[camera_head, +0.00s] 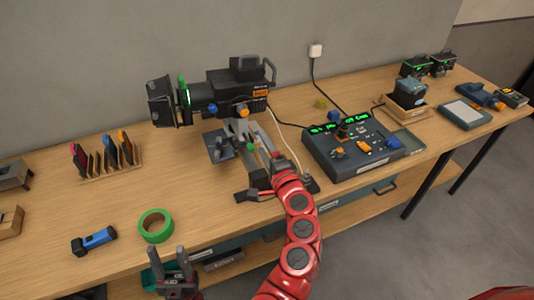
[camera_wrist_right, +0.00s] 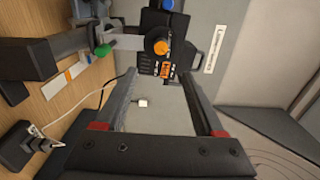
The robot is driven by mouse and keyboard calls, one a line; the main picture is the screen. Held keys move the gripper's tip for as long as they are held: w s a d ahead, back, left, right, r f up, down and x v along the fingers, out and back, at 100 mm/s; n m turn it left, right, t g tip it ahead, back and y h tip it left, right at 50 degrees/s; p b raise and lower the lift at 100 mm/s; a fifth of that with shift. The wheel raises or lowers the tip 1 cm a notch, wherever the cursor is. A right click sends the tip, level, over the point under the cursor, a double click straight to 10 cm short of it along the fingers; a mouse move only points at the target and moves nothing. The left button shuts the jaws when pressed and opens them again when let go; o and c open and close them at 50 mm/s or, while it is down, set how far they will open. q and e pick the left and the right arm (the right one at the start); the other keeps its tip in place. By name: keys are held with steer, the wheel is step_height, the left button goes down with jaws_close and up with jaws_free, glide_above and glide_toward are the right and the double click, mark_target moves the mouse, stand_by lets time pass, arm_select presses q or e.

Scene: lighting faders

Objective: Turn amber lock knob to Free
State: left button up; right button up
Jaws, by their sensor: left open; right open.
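The amber lock knob (camera_head: 243,110) is on the side of the black spotlight (camera_head: 233,92) on its stand. In the right wrist view the amber knob (camera_wrist_right: 160,47) faces the camera, beyond the space between my fingers. My right gripper (camera_head: 263,148) is below and to the right of the knob in the head view. In the wrist view its two fingers (camera_wrist_right: 158,78) are apart, with nothing between them. I cannot read the knob's Free marking. My left gripper (camera_head: 167,254) is open and empty at the table's front edge.
A green knob (camera_head: 250,147) is on the stand, and a blue knob (camera_head: 213,109) is on the spotlight. A fader console (camera_head: 360,152) stands to the right. Green tape (camera_head: 156,226) and a blue torch (camera_head: 94,240) lie at the left front. Cables run behind the stand.

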steer(key=shift+v, duration=1.1)
steer(key=shift+d, duration=0.1)
